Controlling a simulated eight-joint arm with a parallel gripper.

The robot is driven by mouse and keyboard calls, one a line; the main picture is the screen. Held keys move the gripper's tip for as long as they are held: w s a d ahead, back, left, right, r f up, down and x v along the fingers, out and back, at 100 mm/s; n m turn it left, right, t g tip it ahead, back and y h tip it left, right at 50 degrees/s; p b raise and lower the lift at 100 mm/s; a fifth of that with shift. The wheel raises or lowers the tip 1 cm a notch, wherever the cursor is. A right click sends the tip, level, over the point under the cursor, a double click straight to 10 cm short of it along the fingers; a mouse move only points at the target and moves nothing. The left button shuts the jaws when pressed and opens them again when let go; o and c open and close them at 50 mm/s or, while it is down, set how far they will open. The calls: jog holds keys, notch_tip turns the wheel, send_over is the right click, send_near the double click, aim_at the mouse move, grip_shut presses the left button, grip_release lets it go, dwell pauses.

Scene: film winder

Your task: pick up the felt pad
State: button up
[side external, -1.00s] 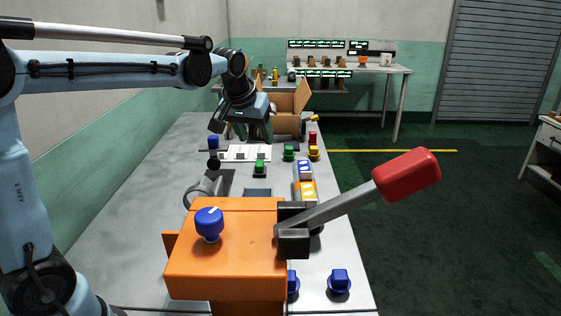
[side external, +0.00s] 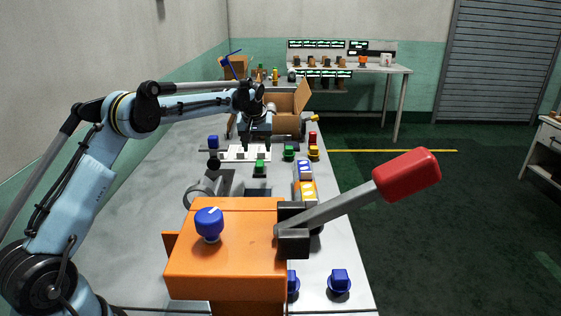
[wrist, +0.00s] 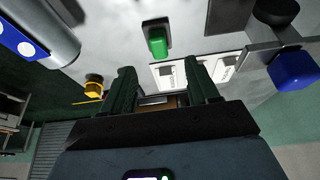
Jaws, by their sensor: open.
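My gripper (side external: 256,143) hangs low over the far part of the bench, above or just beside a white board (side external: 233,155) with small grey squares on it. In the wrist view my gripper (wrist: 160,68) has its two dark fingers apart, with nothing between them. The white board (wrist: 167,66) shows just beyond the fingertips, partly hidden by the right finger. I cannot tell for certain which piece is the felt pad; one of the small grey squares (side external: 238,157) on the board may be it.
A green block (side external: 260,167) on a dark base sits in front of the board; it also shows in the wrist view (wrist: 157,42). A blue block (side external: 213,141) stands to the left. An open cardboard box (side external: 286,124) is behind. An orange winder (side external: 228,265) with a red-handled lever (side external: 408,174) fills the front.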

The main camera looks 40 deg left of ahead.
aim_at(259, 164)
jog(key=shift+d+x, duration=0.15)
jog(key=shift+x, duration=1.85)
jog(key=shift+d+x, duration=0.15)
jog(key=shift+x, duration=1.9)
jog(key=shift+s+f, duration=0.1)
jog(key=shift+c, duration=0.4)
grip_shut()
